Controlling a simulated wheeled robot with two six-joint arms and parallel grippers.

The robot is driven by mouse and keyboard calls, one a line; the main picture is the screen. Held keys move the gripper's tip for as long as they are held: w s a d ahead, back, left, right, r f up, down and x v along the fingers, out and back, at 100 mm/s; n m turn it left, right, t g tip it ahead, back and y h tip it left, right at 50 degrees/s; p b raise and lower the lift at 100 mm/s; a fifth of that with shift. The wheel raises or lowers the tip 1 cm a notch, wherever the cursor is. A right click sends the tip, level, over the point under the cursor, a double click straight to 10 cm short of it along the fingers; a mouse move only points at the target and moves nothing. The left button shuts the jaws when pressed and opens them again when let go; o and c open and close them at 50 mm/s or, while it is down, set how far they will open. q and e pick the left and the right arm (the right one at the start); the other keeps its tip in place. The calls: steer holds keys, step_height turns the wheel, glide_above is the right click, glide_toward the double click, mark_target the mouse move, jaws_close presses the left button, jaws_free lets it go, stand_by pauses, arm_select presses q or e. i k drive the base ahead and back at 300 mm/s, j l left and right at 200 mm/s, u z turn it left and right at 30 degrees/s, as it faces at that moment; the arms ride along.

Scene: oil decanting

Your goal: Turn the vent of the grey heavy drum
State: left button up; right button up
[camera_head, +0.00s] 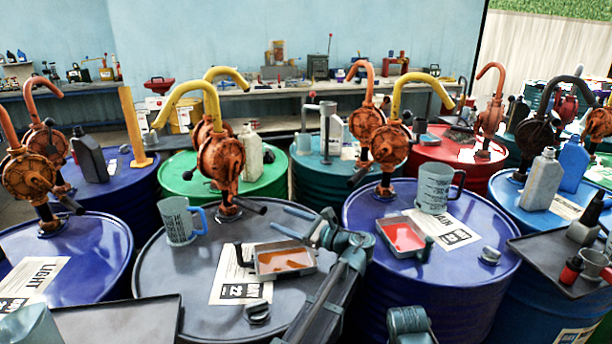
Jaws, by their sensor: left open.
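The grey drum (172,275) stands in the front middle, with a dark top. Its vent (257,312) is a small grey cap near the front rim, below a white label (229,283). My left gripper (279,217) is over the right part of this drum, with its two fingers spread and pointing left. It is open and empty, behind and above the vent and apart from it. My left arm crosses the drum's right edge. My right gripper does not show.
On the grey drum stand an orange pump (222,158), a grey mug (178,222) with a blue handle, and a tray of amber liquid (286,259). A blue drum (420,277) stands close on the right. A dark flat tray (116,322) lies at the lower left.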

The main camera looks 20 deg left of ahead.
mark_target(260, 309)
steer(key=k+l, duration=0.1)
steer(key=l, duration=0.85)
steer(key=k+l, duration=0.15)
steer(key=l, duration=0.35)
